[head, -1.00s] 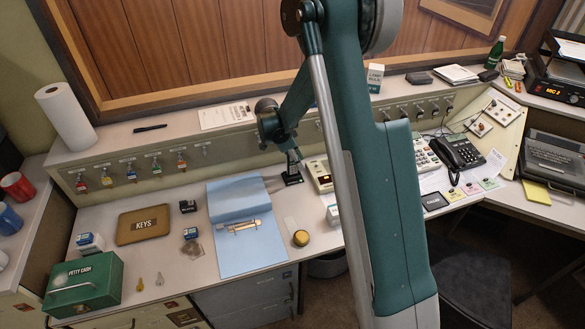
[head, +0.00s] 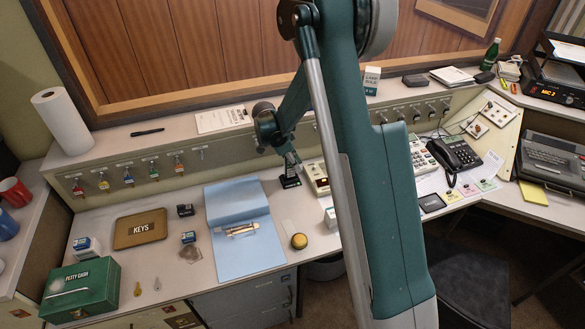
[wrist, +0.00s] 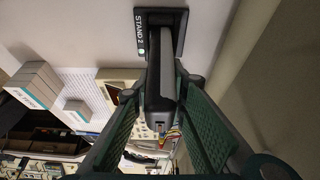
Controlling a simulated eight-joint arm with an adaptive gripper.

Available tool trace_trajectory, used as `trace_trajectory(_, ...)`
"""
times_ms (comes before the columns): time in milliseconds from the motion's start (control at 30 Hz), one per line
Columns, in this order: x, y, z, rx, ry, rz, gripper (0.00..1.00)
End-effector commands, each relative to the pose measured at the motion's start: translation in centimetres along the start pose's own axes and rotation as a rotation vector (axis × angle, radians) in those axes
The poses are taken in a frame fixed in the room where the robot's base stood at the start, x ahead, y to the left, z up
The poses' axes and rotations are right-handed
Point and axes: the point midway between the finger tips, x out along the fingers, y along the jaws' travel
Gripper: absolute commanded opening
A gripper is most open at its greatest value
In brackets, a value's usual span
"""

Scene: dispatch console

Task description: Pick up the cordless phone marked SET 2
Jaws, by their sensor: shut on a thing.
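A dark grey cordless phone (wrist: 160,95) is between the two green fingers of my gripper (wrist: 163,72) in the wrist view. The fingers are shut on its sides. Its far end is at a black stand (wrist: 138,20) lettered STAND 2, with a small green light. I cannot tell whether the phone still touches the stand. No SET 2 mark is readable on the phone. In the head view my gripper (head: 289,160) is small and points down at the black stand (head: 290,182) on the desk, right of the blue folder; the phone is hard to make out there.
The blue folder (head: 225,205) lies open left of the stand. A beige device (head: 317,178) stands close on its right. A yellow-topped round object (head: 299,241) is in front. The key panel (head: 220,152) rises behind. A desk telephone (head: 458,155) is farther right, beyond my arm.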

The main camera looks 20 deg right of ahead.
Motion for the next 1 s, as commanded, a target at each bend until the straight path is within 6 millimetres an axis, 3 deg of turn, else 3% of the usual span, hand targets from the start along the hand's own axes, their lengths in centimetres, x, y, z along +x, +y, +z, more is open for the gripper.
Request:
trace_trajectory(267,-1.0,0.0,-0.4,0.000,0.000,0.000,0.01)
trace_trajectory(467,-3.1,0.0,-1.3,0.000,0.000,0.000,0.01)
trace_trajectory(1000,-12.7,0.1,-5.3,0.000,0.000,0.000,0.01)
